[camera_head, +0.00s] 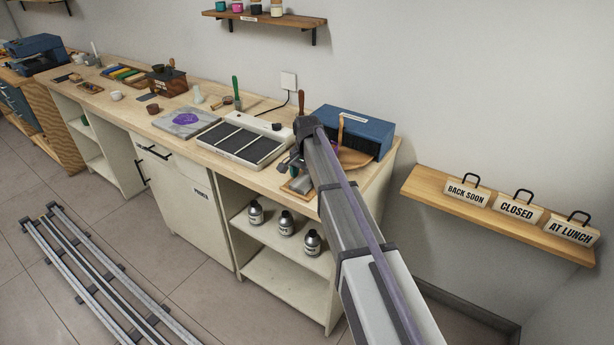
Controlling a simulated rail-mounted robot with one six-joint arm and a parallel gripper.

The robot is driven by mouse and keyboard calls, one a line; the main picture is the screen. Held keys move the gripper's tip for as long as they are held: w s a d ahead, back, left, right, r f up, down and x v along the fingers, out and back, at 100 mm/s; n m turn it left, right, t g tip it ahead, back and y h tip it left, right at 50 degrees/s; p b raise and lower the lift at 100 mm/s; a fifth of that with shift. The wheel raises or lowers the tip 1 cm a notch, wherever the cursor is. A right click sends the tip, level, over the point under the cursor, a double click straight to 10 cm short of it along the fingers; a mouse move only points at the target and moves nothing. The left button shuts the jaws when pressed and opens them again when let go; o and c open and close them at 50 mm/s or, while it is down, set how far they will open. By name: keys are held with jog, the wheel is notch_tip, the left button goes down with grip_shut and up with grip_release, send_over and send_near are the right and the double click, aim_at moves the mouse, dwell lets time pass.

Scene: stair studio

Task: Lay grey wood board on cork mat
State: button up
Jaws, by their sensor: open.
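My gripper (290,163) is a small dark shape at the far end of my arm, low over the right end of the bench. Its jaws are open, and I see nothing held in them. A small flat greyish-brown piece (299,186), which may be the grey wood board, lies just below the gripper near the bench's front edge. My arm and gripper partly cover it. A brown, rounded flat piece (354,158), possibly the cork mat, lies right of my arm, partly hidden by it. I cannot tell for certain which is which at this size.
A white drying unit with dark panels (240,143) stands left of the gripper. A blue box (356,130) stands behind, and upright wooden handles (341,126) rise close to my arm. A grey slab with purple ink (187,122) lies farther left. Metal bottles (285,222) stand below.

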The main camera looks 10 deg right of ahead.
aim_at(307, 178)
notch_tip(307, 178, up, 13)
jog(key=p, duration=1.2)
jog(key=s+f+n, duration=0.1)
jog(key=s+n, duration=0.8)
jog(key=s, duration=2.2)
jog(key=shift+s+f+b, duration=0.15)
jog(key=shift+b, duration=0.15)
jog(key=shift+c, duration=0.3)
